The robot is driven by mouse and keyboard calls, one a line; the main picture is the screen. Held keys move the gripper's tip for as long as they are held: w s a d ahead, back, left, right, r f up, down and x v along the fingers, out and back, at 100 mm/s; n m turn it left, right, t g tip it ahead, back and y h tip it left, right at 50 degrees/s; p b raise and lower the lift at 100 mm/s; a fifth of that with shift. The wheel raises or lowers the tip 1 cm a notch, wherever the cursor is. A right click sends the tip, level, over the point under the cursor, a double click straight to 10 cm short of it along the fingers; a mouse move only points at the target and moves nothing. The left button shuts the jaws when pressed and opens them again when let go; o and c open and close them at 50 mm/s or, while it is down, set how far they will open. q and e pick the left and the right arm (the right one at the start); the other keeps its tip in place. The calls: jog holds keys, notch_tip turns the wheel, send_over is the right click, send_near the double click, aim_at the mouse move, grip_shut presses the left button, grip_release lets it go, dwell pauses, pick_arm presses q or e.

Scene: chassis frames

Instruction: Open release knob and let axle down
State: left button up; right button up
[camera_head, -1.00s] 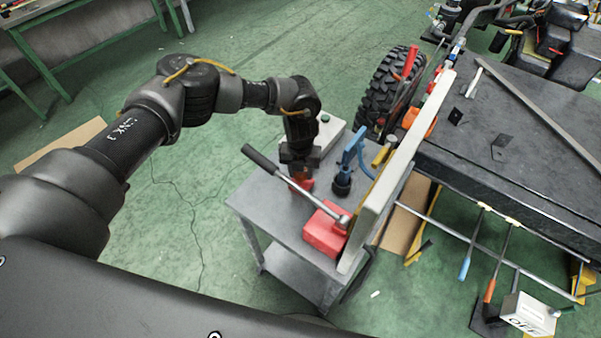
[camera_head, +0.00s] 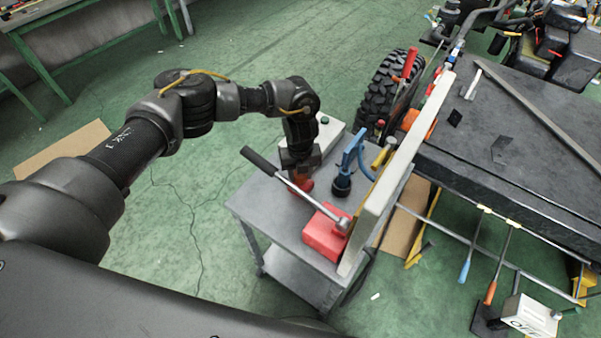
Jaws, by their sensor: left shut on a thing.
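A grey metal cart (camera_head: 252,212) stands at the middle of the head view. My left gripper (camera_head: 299,176) points down over its far left part, shut on a red knob-like part (camera_head: 302,188) that is mostly hidden under it. A lever with a black handle (camera_head: 259,161) and a metal shaft slants just in front of the gripper, running to a red block (camera_head: 324,234) on the cart. The axle cannot be made out for sure. My right gripper is out of view.
A blue fitting with a black base (camera_head: 342,184) stands right of the gripper, near an upright pale panel (camera_head: 379,213). A white box with a green button (camera_head: 326,132) lies behind it. A black tyre (camera_head: 384,88) and dark platform (camera_head: 480,140) are at the right.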

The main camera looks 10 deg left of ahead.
pick_arm(q)
jog(key=o, duration=1)
jog(key=shift+c, duration=0.2)
notch_tip(320, 180, up, 11)
jog(key=b, duration=0.2)
